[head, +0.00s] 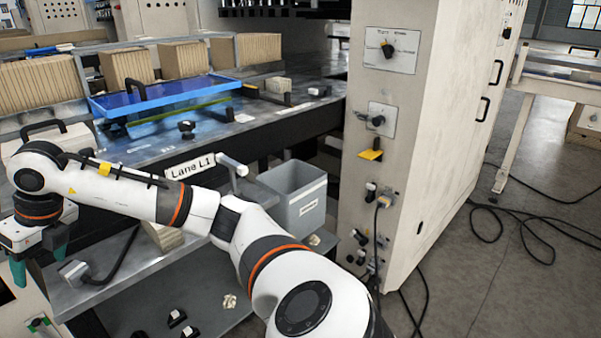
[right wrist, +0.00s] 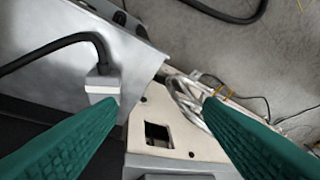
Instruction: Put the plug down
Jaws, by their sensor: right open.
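The plug (head: 72,272) is a light grey block with a thick black cable. It lies on the grey metal shelf (head: 130,268) near its front left edge. In the right wrist view the plug (right wrist: 102,86) shows just beyond the tip of the left-hand finger, with its cable curving off to the left. My right gripper (head: 40,264) has teal fingers and is at the far left, beside the plug. In the right wrist view my right gripper (right wrist: 160,106) is open, with its fingers wide apart and nothing held between them. My left gripper is not in view.
A pale panel with a square opening (right wrist: 158,134) lies below the fingers, with coiled cables (right wrist: 188,98) beside it. A grey bin (head: 298,196) stands behind my arm. A machine cabinet (head: 400,140) with knobs and sockets rises at the right. Cables cross the floor.

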